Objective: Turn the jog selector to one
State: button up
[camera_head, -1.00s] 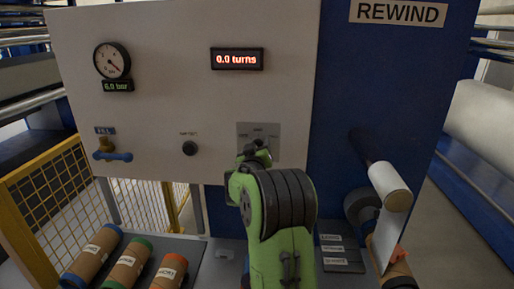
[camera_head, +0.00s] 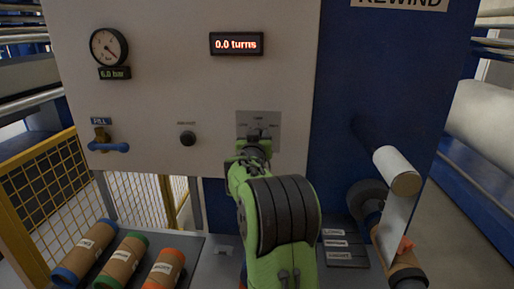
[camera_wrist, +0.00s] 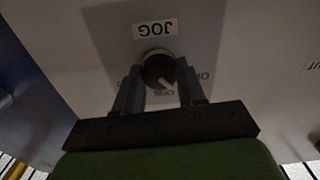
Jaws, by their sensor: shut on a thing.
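The jog selector (camera_wrist: 158,68) is a round dark knob with a light pointer line, on a grey plate marked JOG (camera_wrist: 156,29). In the wrist view the plate appears upside down, and the pointer slants toward the lower right, near a partly hidden label. My gripper (camera_wrist: 160,80) has one finger on each side of the knob and is shut on it. In the head view the plate (camera_head: 258,118) sits on the white panel, and my green arm and gripper (camera_head: 256,140) cover most of the knob.
A pressure gauge (camera_head: 109,46) and a display reading 0.0 turns (camera_head: 236,44) are higher on the panel. A blue-handled valve (camera_head: 108,146) and a black knob (camera_head: 187,138) are to the left. Cardboard rolls (camera_head: 121,261) lie below. A white film roll (camera_head: 396,170) juts out at right.

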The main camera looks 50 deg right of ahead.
jog(key=shift+f+m+b, duration=0.15)
jog(key=shift+m+b, duration=3.9)
jog(key=shift+m, duration=0.05)
jog(key=o, duration=1.1)
jog(key=shift+c, duration=0.2)
jog(key=b+v, duration=0.2)
jog(key=v, duration=1.4)
jog(key=shift+w, duration=0.1)
